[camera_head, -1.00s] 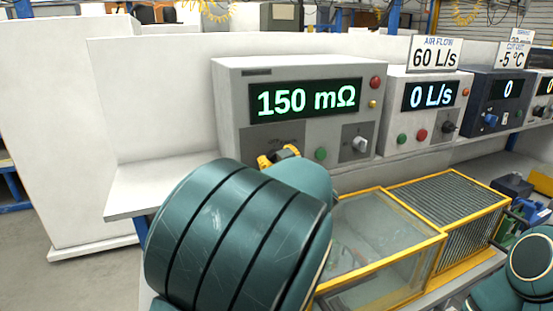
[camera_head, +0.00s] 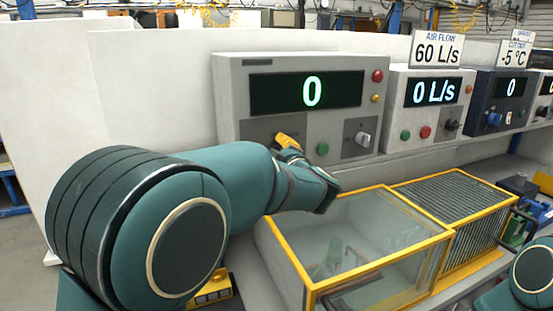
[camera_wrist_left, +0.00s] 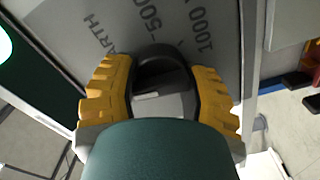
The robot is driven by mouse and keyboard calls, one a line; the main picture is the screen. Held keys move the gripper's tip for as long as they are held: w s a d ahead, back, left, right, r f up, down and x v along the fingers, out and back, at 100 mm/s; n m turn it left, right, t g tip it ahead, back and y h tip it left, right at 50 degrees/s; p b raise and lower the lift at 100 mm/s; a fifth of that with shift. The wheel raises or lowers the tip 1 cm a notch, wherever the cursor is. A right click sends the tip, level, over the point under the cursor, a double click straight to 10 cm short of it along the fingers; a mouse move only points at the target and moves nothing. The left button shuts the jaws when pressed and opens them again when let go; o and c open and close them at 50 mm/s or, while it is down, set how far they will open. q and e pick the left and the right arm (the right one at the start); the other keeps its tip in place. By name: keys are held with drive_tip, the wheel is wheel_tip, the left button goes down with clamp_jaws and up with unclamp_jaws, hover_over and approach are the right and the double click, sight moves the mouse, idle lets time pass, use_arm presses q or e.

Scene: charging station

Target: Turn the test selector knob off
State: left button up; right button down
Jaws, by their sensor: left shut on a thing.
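The test selector knob (camera_wrist_left: 160,58) is a black rounded knob on a grey panel, seen in the left wrist view. Labels around it read "ARTH", "-500" and "1000 V"; where its pointer sits I cannot tell. The yellow fingers of my left gripper (camera_wrist_left: 163,90) lie on either side of the knob and are shut on it. In the head view the left gripper (camera_head: 287,142) is at the lower left of the grey tester (camera_head: 230,100) and hides the knob. The tester's display (camera_head: 311,92) reads 0. My right gripper is not in view.
On the tester are a green button (camera_head: 322,149), a second knob (camera_head: 362,138) and a red light (camera_head: 377,76). More instruments, one reading 0 L/s (camera_head: 433,92), line up to the right.

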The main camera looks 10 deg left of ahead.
use_arm(q)
drive_tip(key=shift+f+n+b, duration=0.1)
drive_tip(key=shift+n+b, duration=0.2)
drive_tip(key=shift+n, duration=0.3)
drive_tip(key=o, duration=1.2)
drive_tip(key=v, duration=1.2)
